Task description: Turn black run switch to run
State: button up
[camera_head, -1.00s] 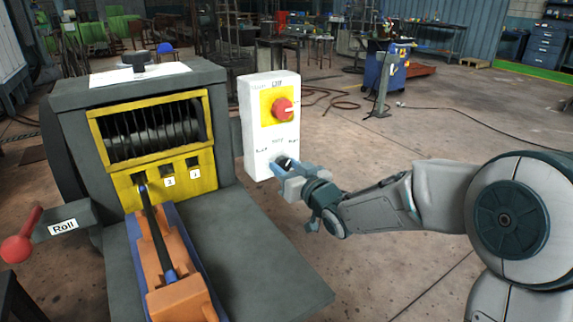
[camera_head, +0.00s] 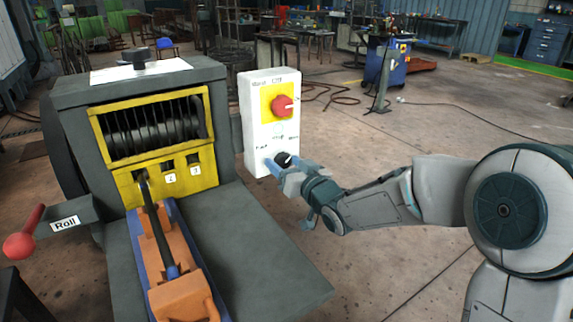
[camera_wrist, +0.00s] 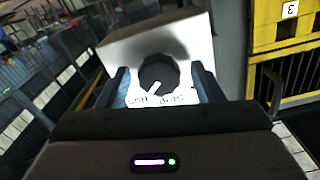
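The black run switch (camera_head: 283,158) is a round knob low on the front of a white control box (camera_head: 256,110). It also shows in the wrist view (camera_wrist: 158,70), with a white pointer mark at its lower-left edge beside small printed labels. In the wrist view my gripper (camera_wrist: 161,84) is open, and gaps show between the fingers and the knob.
A red rotary switch (camera_head: 282,106) on a yellow plate sits above the black knob. A grey machine with a yellow frame (camera_head: 150,179) stands left of the box. A red-balled lever (camera_head: 19,246) sticks out at far left.

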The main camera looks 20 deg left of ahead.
jog(key=p+v, duration=0.1)
jog(key=v, duration=1.2)
jog(key=shift+s+d+p, duration=0.25)
jog(key=shift+d+p, duration=0.05)
